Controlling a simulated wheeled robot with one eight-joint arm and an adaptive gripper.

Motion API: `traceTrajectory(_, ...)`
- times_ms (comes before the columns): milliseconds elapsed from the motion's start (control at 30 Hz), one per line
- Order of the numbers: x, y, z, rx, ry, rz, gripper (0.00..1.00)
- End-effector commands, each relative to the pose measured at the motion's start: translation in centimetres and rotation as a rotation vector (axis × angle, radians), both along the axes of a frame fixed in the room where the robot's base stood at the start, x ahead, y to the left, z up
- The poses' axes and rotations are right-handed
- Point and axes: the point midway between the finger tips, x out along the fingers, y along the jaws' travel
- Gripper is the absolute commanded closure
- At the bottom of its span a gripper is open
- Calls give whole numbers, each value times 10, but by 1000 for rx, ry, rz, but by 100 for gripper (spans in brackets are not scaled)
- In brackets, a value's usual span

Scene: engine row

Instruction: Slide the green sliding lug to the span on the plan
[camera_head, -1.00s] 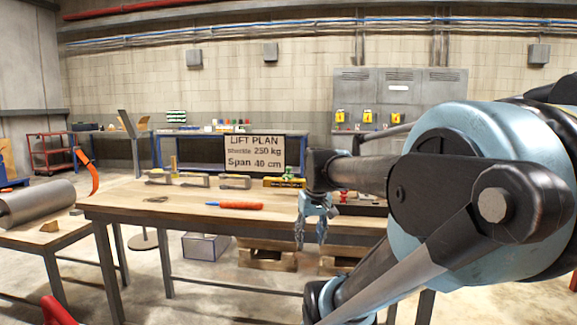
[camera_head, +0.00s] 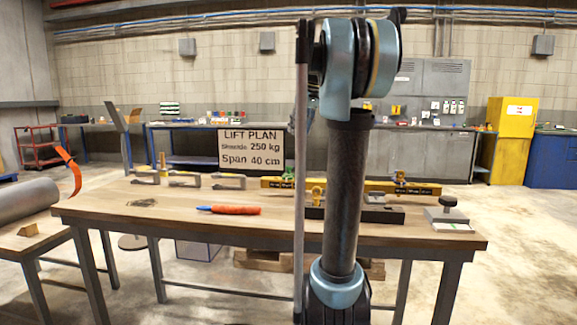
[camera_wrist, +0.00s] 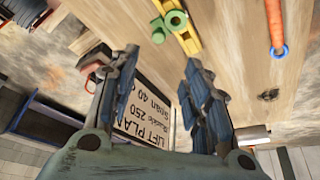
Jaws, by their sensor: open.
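The green sliding lug (camera_head: 288,173) sits near the left end of the yellow beam (camera_head: 415,188) at the back of the workbench. In the wrist view the green lug (camera_wrist: 172,22) is on the yellow beam (camera_wrist: 190,42) at the top, beyond my fingertips. My gripper (camera_wrist: 162,62) is open and empty, its fingers apart from the lug. The plan sign (camera_head: 251,146) reads "LIFT PLAN, Shackle 250 kg, Span 40 cm". My arm hides the middle of the beam in the head view.
A tool with an orange handle (camera_head: 236,210) lies on the bench (camera_head: 180,220). Several clamps (camera_head: 184,180) stand at the back left. A dark block (camera_head: 378,214) and a grey plate with a knob (camera_head: 447,214) are at the right.

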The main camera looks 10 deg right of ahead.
Motion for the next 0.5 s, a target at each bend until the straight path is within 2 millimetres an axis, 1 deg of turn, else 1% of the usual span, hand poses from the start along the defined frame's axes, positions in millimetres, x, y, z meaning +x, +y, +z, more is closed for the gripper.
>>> traceTrajectory(67, 4, -1, 0, 0, -2, 4, 56)
traceTrajectory(167, 7, 1, -6, 0, -2, 5, 56)
traceTrajectory(267, 12, 3, -18, 0, -2, 5, 56)
traceTrajectory(500, 25, 11, -57, 0, -2, 5, 56)
